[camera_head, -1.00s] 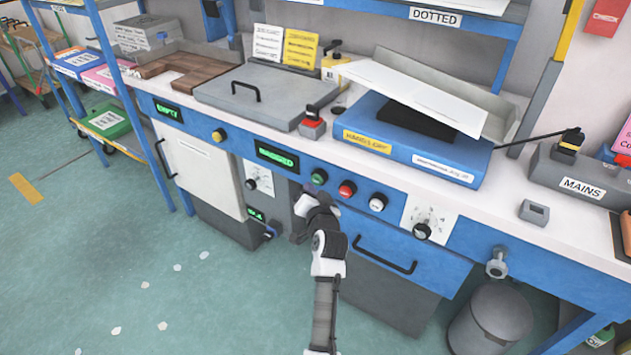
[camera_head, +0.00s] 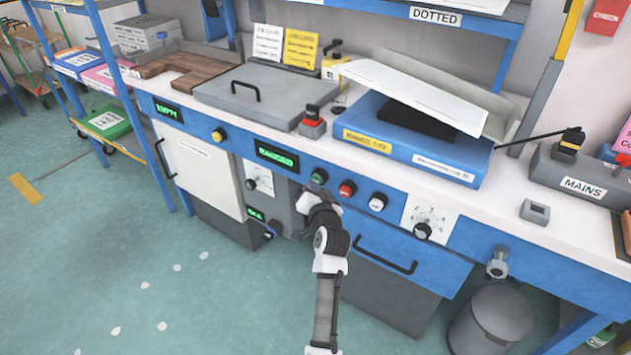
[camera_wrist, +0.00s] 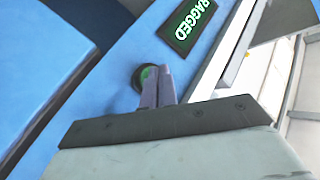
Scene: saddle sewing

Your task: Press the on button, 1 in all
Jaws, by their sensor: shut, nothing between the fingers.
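A green button (camera_head: 319,177) sits on the blue front panel of the bench, leftmost in a row with a red and a white button. Its lettering is too small to read. My gripper (camera_head: 317,192) is just below and in front of it, with the fingers shut and empty. In the wrist view the shut fingers (camera_wrist: 157,75) point at the green button (camera_wrist: 148,74) and overlap its right part. I cannot tell whether the fingertips touch it.
The red button (camera_head: 347,189) and white button (camera_head: 377,202) are close on the right. A display with green letters (camera_head: 277,156) is on the left. A drawer handle (camera_head: 384,256) juts out below. A dial (camera_head: 423,230) is farther right.

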